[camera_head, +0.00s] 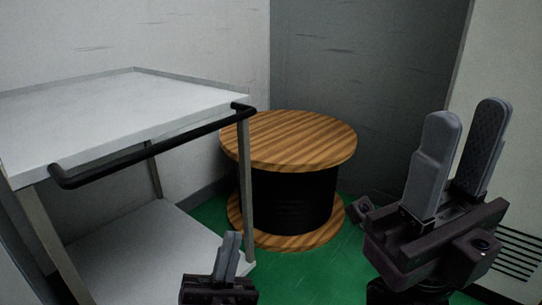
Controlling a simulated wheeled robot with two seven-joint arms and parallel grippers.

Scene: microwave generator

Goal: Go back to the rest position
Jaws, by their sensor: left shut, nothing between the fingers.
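My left gripper (232,240) is at the bottom of the head view, left of centre, with its fingers pointing up. Its two grey fingers are together and it holds nothing. My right gripper (466,116) is larger and nearer at the right, also pointing up. Its fingers stand apart with an empty gap between them. Neither gripper appears to touch anything.
A white two-shelf cart (110,108) with a black handle (150,150) stands at the left. A wooden cable spool (290,140) with a black core stands in the corner behind the grippers. Green floor (315,275) shows in front of it. Walls enclose the back.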

